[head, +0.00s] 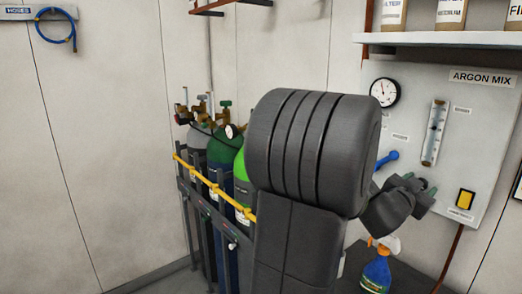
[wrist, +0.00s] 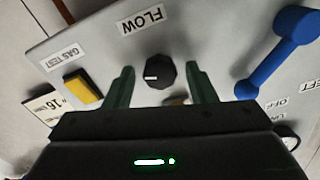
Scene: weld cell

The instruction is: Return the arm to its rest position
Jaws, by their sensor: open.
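My gripper (wrist: 160,88) is open in the wrist view, its two green fingers spread. A black round knob (wrist: 159,72) with a white mark shows between the fingers, beneath the FLOW label. Nothing is held, and I cannot tell how far the fingers are from the panel. In the head view my gripper (head: 425,191) is in front of the grey ARGON MIX panel (head: 468,110). My dark arm stands in the middle of the view and hides part of the panel's left side.
A blue lever (wrist: 277,52) and a yellow button (wrist: 82,89) flank the fingers. A shelf (head: 440,39) overhangs the panel. Gas cylinders (head: 219,150) stand behind a yellow rail (head: 205,183). A blue spray bottle (head: 376,272) is below my gripper.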

